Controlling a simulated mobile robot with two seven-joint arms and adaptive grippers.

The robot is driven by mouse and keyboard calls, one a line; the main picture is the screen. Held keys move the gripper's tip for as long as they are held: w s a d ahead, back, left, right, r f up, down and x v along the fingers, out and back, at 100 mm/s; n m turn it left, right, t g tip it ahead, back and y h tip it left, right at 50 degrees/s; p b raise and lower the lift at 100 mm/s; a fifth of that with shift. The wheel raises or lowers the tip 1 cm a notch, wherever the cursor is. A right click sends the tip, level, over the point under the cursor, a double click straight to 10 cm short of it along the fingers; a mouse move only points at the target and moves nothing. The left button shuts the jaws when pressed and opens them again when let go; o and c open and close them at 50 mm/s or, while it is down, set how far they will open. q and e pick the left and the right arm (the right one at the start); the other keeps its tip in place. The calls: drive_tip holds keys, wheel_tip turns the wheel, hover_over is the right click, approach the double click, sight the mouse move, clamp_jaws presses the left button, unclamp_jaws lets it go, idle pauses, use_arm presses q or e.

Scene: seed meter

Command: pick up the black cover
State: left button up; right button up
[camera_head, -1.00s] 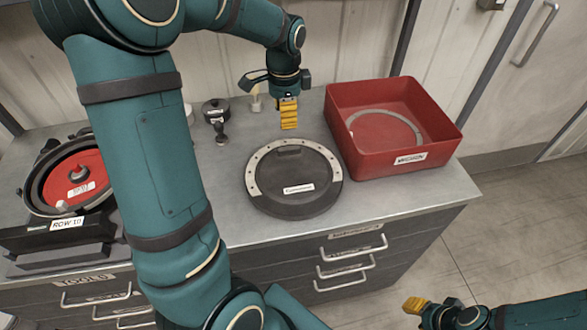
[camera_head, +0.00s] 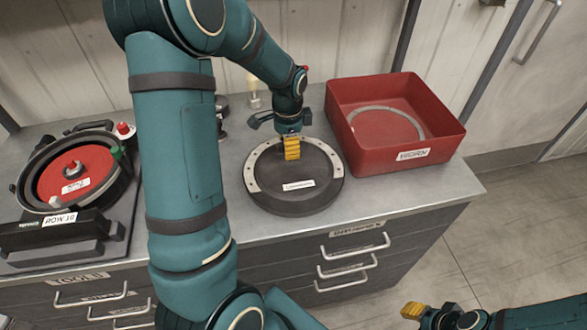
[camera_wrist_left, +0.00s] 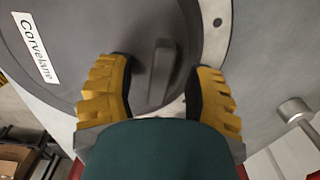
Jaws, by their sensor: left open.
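The black cover (camera_head: 290,195) is a round dark disc with a pale ring section along its edge and a white label. It lies flat on the grey worktop. My left gripper (camera_head: 292,150) is over the far part of the cover, pointing down. In the left wrist view its yellow fingers (camera_wrist_left: 160,85) are open, one on each side of the cover's raised bar handle (camera_wrist_left: 161,72). I cannot tell whether they touch it. The label shows at the upper left there. My right gripper (camera_head: 411,310) is low at the bottom right, away from the worktop; its jaw state is unclear.
A red bin (camera_head: 437,140) labelled WORN, with a pale ring inside, stands right of the cover. A round housing with a red disc (camera_head: 78,172) stands at the left. A small bottle (camera_head: 254,95) stands behind the cover. The worktop's front edge has drawers below.

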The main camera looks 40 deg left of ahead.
use_arm(q)
clamp_jaws()
drive_tip(key=shift+r, duration=0.15)
